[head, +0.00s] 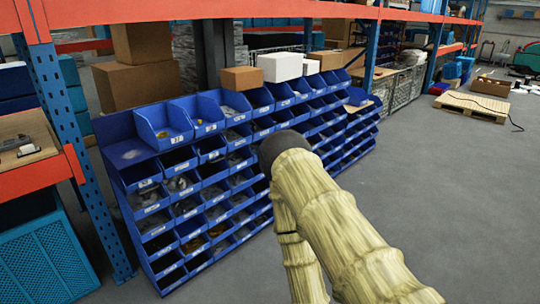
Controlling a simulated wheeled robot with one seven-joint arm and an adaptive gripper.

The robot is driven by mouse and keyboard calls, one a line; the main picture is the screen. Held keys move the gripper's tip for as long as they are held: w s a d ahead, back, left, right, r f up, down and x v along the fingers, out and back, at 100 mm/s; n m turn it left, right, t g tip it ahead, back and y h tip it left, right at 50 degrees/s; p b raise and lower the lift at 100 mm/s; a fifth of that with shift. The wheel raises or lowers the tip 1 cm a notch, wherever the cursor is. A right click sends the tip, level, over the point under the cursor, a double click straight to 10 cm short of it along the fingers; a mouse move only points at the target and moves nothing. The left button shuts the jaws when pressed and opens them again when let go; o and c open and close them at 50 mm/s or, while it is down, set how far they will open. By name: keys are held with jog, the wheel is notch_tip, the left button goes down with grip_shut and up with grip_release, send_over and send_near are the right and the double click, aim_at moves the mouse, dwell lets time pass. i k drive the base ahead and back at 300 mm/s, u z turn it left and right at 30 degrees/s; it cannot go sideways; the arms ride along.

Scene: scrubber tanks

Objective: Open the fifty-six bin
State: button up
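A rack of blue bins (158,223) stands in several rows and columns in the head view, slanting from the left front toward the back right. The bins have small white labels, too small to read, so I cannot tell which one is the fifty-six bin. Some bins hold small parts. My arm, in a pale yellow ribbed cover, rises from the lower right to a dark joint in front of the rack's middle, and another covered link runs down to the bottom edge. It hides part of the lower middle bins. My gripper does not show.
Cardboard boxes (242,78) and a white box (280,66) sit on top of the rack. An orange and blue shelf frame (48,100) stands close at the left. A wooden pallet (473,105) lies at the back right. The grey floor (440,190) at the right is clear.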

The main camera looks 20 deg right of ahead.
aim_at(219, 146)
jog(key=z, duration=0.1)
jog(key=i, duration=1.35)
jog(key=u, duration=0.75)
